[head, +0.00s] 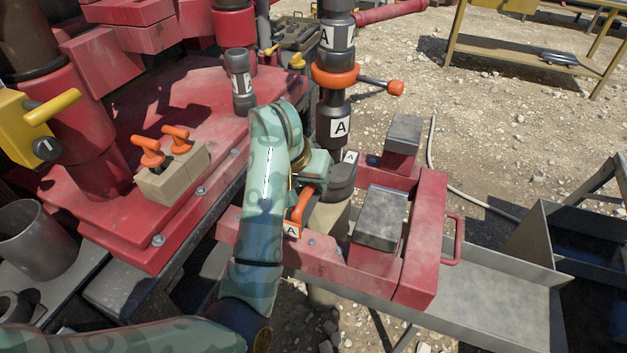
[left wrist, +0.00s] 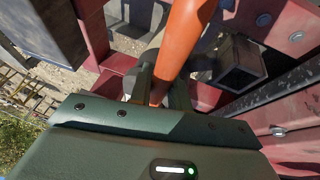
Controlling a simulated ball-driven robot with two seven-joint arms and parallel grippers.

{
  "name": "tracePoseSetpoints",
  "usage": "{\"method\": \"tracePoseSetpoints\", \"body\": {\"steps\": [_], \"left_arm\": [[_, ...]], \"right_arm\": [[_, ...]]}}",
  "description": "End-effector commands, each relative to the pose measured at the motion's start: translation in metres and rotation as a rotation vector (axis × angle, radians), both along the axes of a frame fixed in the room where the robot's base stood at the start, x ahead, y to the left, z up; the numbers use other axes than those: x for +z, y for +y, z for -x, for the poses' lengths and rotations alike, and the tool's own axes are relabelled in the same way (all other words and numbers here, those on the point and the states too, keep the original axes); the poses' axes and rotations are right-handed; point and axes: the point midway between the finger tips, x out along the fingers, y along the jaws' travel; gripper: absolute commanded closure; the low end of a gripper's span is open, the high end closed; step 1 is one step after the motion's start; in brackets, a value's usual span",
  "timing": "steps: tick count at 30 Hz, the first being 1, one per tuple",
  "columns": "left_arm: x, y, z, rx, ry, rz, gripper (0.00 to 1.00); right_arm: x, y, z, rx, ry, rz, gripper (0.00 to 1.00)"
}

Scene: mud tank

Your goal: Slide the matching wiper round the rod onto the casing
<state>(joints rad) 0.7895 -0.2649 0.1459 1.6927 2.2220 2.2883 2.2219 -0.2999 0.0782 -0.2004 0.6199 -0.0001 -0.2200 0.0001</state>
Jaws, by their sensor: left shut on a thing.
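My left gripper (head: 308,186) is shut on an orange handle (head: 302,207), which also fills the middle of the left wrist view (left wrist: 178,45). A white "A" tag (head: 292,230) shows just below the handle; I take this to be the wiper, whose body is mostly hidden by my arm. The dark rod (head: 334,110) hangs upright with "A" labels. Below it stands a pale upright casing (head: 331,218), with a dark grey part (head: 342,180) tagged "A" at its top. The gripper is just left of the casing. I cannot tell whether the wiper touches it.
Two orange-handled pieces (head: 162,147) sit in a beige block (head: 172,178) on the red deck. An orange clamp ring (head: 335,75) with a side handle encircles the rod. Red frame rails (head: 425,230) with grey blocks (head: 380,215) border the casing. A metal chute (head: 500,290) lies right.

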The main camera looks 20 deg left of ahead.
Motion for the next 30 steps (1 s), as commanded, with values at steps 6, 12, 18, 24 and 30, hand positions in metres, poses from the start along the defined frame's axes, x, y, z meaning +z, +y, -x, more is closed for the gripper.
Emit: {"method": "tracePoseSetpoints", "body": {"steps": [6,12,18,24,30], "left_arm": [[0.001,0.0,0.0,-0.001,-0.002,0.0,0.56],[0.001,0.0,0.0,0.001,-0.001,-0.001,0.56],[0.007,0.001,0.002,0.001,-0.002,0.0,0.56],[0.057,0.01,0.019,0.003,-0.01,0.002,0.56],[0.109,0.021,0.041,0.002,-0.01,0.001,0.56]], "right_arm": [[0.0,0.0,0.0,0.0,0.0,0.001,0.64],[0.0,-0.001,0.0,0.001,-0.001,0.002,0.64],[0.005,-0.005,-0.006,0.013,-0.006,0.007,0.64],[0.031,-0.011,-0.021,0.006,-0.047,0.013,0.64],[0.062,-0.007,-0.032,0.003,-0.077,0.009,0.64]]}}
